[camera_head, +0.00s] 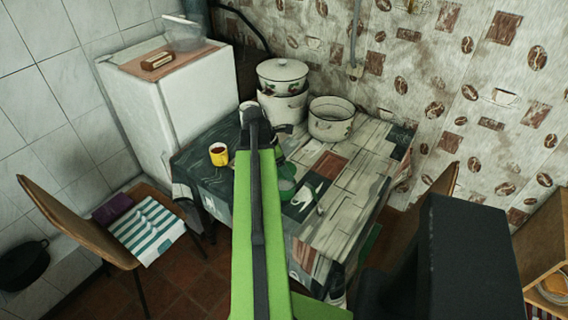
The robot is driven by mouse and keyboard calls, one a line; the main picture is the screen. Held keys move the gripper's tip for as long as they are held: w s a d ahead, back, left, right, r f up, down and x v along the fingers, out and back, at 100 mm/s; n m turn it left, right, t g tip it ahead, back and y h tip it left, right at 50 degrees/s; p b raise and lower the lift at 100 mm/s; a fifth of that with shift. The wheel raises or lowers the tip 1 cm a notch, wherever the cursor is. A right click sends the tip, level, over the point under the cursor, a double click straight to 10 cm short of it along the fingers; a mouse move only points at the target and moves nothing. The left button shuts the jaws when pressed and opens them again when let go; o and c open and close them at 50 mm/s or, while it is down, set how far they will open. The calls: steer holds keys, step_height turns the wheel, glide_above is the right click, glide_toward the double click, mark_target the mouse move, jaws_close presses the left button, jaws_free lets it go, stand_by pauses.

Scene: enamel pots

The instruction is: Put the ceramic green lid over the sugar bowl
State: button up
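My green arm reaches up from the bottom over the table, and its dark end with my gripper (254,113) is at the table's far left side. The fingers are too small and dark to read. I cannot tell whether anything is held.
The table (345,205) has a patterned cloth. A yellow mug (218,154) stands left of my arm. A lidded enamel pot (283,78) sits stacked at the back, beside an open pot (331,119). The fridge (180,100) and chairs (75,225) flank the table. The table's right part is clear.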

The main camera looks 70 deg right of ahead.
steer(key=shift+s, duration=0.1)
steer(key=shift+f, duration=0.15)
step_height(320, 180, down, 6)
steer(key=b, duration=0.6)
steer(key=shift+r, duration=0.2)
steer(key=o, duration=1.3)
steer(key=shift+c, duration=0.2)
